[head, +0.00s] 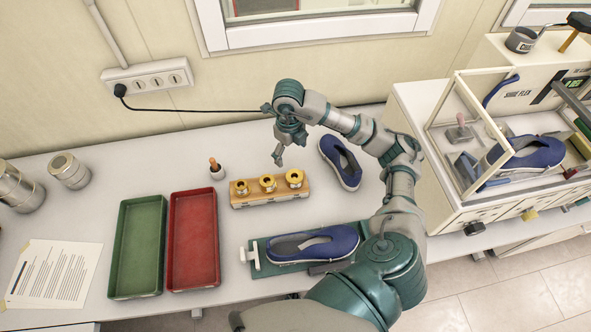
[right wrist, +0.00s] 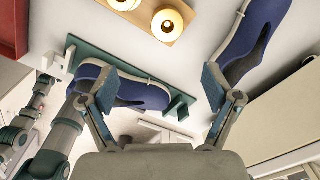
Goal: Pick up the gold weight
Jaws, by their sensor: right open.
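Several gold weights stand in a row in a wooden block (head: 270,197) at the middle of the table. They are a left gold weight (head: 241,187), a middle one (head: 267,182) and a right one (head: 294,177). In the right wrist view, one gold weight (right wrist: 168,24) and part of another (right wrist: 122,3) show at the top edge. My right gripper (head: 275,136) is open and empty, above and behind the block in the head view. Its spread fingers show in the right wrist view (right wrist: 157,80), with nothing between them. My left gripper is not seen.
A red tray (head: 216,280) and a green tray (head: 116,287) lie left of the block. A blue shoe (head: 341,163) lies to its right, another (head: 300,245) on a green fixture in front. A dropper bottle (head: 216,171) stands behind-left. A tester machine (head: 440,165) stands at right.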

